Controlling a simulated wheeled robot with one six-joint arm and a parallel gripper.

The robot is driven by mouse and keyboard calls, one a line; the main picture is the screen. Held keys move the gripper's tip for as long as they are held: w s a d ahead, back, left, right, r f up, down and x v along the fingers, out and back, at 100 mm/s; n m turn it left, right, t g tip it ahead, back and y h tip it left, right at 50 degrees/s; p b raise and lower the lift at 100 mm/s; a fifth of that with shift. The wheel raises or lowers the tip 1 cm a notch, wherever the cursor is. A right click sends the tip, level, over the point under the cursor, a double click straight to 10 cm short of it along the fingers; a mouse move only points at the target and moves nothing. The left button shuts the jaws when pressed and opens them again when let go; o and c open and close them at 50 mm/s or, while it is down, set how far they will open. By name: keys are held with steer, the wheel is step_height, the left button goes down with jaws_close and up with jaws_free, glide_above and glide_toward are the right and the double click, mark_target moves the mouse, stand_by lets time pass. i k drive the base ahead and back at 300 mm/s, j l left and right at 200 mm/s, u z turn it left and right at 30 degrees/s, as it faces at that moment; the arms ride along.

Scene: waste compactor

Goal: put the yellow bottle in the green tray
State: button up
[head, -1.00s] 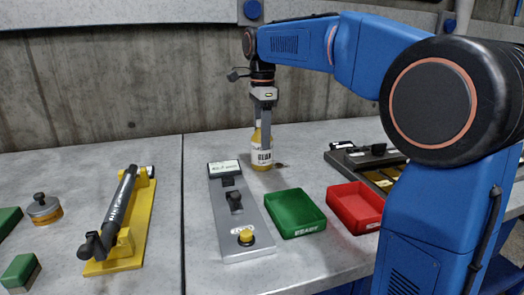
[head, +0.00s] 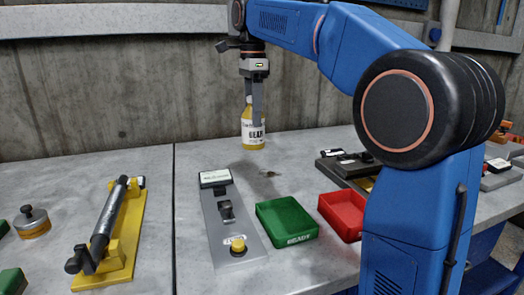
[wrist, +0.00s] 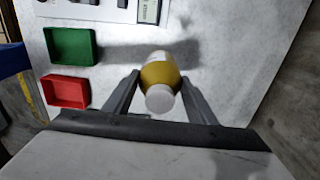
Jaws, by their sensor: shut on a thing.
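The yellow bottle (head: 253,131) has a white label and hangs upright above the table in the head view. My gripper (head: 252,104) is shut on its upper part. In the wrist view the bottle (wrist: 159,72), with its white cap toward the camera, sits between the two fingers of my gripper (wrist: 160,92). The green tray (head: 287,236) stands on the table, nearer the camera and right of the bottle, and looks empty. The green tray also shows at upper left in the wrist view (wrist: 71,65).
A red tray (head: 354,226) stands right of the green tray. A grey panel with a yellow button (head: 237,246) lies just left of it. A yellow stand with a dark lever (head: 121,254) is farther left. A dark box (head: 345,165) sits behind the red tray.

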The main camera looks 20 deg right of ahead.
mark_target(285, 223)
steer(key=k, duration=0.85)
